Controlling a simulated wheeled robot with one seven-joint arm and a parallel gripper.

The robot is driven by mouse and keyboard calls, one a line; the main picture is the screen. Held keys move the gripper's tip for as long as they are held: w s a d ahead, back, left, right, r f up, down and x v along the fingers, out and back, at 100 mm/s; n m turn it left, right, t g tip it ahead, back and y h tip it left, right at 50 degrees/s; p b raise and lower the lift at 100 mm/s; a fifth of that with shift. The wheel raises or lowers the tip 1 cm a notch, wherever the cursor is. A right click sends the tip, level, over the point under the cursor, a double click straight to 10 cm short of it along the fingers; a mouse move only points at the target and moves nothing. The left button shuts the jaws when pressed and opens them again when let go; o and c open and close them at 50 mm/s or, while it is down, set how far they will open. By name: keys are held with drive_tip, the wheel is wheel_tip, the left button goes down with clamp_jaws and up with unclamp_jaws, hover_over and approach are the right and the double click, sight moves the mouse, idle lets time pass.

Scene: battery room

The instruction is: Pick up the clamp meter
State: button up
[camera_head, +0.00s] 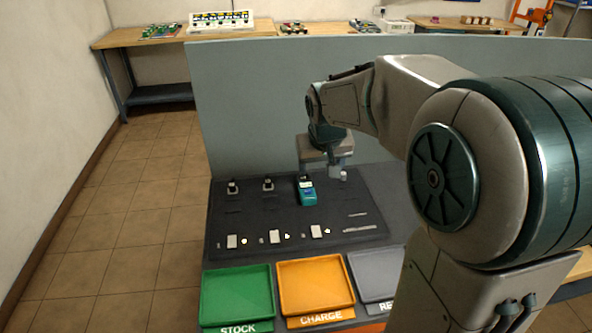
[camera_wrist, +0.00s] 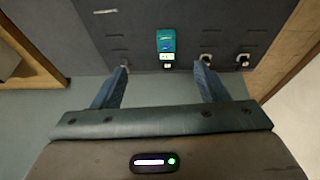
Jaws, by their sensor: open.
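The clamp meter (camera_head: 306,191) is a teal-green device with a dark jaw end. It lies on the dark mat (camera_head: 232,219) near its back edge. In the wrist view the clamp meter (camera_wrist: 166,41) shows ahead of and between my fingers, with a gap to them. My gripper (camera_wrist: 164,72) is open and empty. In the head view my gripper (camera_head: 335,172) hangs behind and right of the meter, by the grey panel, partly hidden by its own wrist.
Small dark-and-white items (camera_head: 233,187) stand left of the meter. Green (camera_head: 237,268), orange (camera_head: 315,260) and grey trays (camera_head: 372,257) line the front, the grey one partly behind my arm. A tall grey panel (camera_head: 240,110) rises behind the mat.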

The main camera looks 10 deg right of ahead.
drive_tip(key=b, duration=0.2)
approach(306, 184)
drive_tip(key=f, duration=0.1)
drive_tip(key=f+p, duration=0.1)
drive_tip(key=d+f, duration=0.1)
drive_tip(key=shift+w+f+y, duration=0.2)
drive_tip(key=shift+w+y, duration=0.1)
drive_tip(key=shift+w, duration=0.1)
drive_tip(key=shift+a+p+x, duration=0.15)
drive_tip(key=shift+p+x, duration=0.35)
drive_tip(key=shift+x, duration=0.8)
drive_tip(key=shift+a+p+x, duration=0.15)
drive_tip(key=shift+p+x, duration=0.35)
drive_tip(key=shift+x, duration=0.8)
drive_tip(key=shift+w+r, duration=0.1)
drive_tip(key=shift+w, duration=0.05)
drive_tip(key=c, duration=1.2)
drive_tip(key=shift+c, duration=0.6)
drive_tip(key=shift+r, duration=0.15)
